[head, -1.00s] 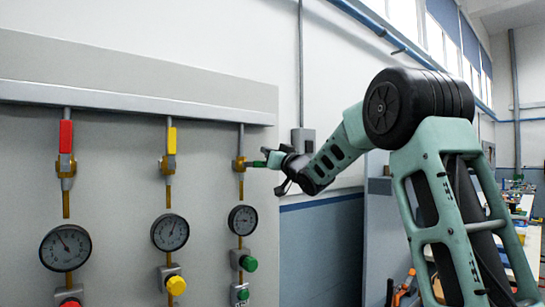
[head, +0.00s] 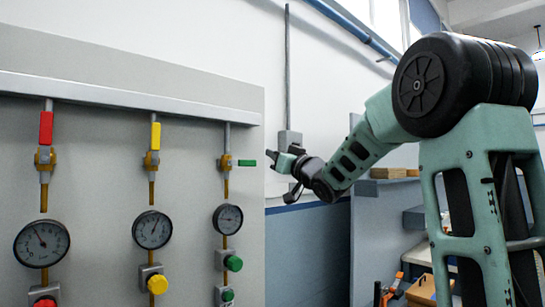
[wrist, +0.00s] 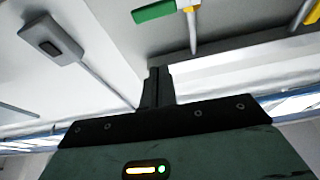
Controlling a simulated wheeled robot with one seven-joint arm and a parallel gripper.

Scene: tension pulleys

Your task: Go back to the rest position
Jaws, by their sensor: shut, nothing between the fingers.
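My gripper (head: 271,156) is at the end of my arm, just right of the panel's right edge in the head view. It is apart from the green valve handle. In the wrist view my gripper (wrist: 158,72) shows its fingers together with nothing between them. The green handle (head: 247,163) lies horizontal on the right pipe, and it also shows in the wrist view (wrist: 154,11). The red handle (head: 46,128) and the yellow handle (head: 155,136) stand upright on their pipes.
The grey panel (head: 100,182) carries gauges, including the right gauge (head: 228,219), and coloured buttons such as the yellow button (head: 157,284). A grey wall box (head: 289,139) sits behind my gripper. Shelves with a wooden block (head: 388,173) stand behind my arm.

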